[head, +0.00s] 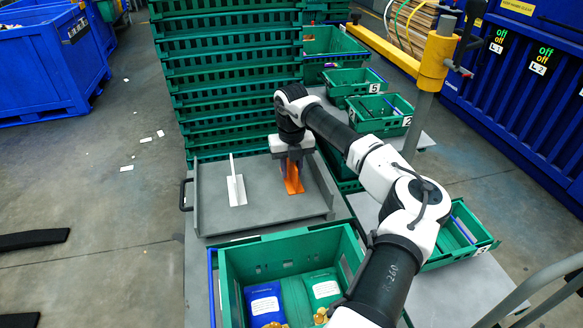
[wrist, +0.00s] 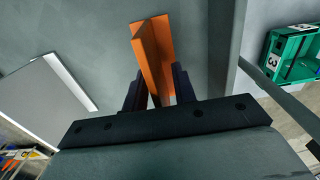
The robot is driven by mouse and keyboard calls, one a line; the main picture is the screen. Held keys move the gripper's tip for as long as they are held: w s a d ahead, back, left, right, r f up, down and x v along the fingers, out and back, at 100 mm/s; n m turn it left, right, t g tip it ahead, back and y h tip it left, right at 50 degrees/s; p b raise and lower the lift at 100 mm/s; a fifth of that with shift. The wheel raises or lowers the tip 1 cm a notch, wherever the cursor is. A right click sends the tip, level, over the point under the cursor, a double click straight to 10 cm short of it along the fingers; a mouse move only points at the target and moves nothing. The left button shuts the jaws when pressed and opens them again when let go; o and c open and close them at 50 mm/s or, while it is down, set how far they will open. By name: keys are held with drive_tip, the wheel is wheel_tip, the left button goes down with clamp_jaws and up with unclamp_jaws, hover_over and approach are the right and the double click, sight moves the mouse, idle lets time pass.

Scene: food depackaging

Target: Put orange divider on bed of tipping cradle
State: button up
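The orange divider (head: 293,178) stands upright at the right part of the grey bed (head: 262,206) of the tipping cradle. It looks to be touching the bed, though the exact contact is hard to see. My gripper (head: 292,160) is directly above it, pointing down. In the wrist view, the orange divider (wrist: 152,50) lies between the two dark fingers (wrist: 160,82). Whether they press on it or stand slightly apart from it cannot be told. The divider's upper part is hidden by the gripper in the head view.
A white divider (head: 236,190) stands on the bed to the left. Stacked green crates (head: 235,90) rise behind the cradle. A green crate with packages (head: 290,240) is in front. Numbered green bins (head: 350,80) stand to the right. The bed's front strip is clear.

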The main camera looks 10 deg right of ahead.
wheel_tip(320, 180, up, 12)
drive_tip(key=b, duration=0.2)
drive_tip(key=shift+r+b, duration=0.1)
drive_tip(key=shift+b, duration=0.2)
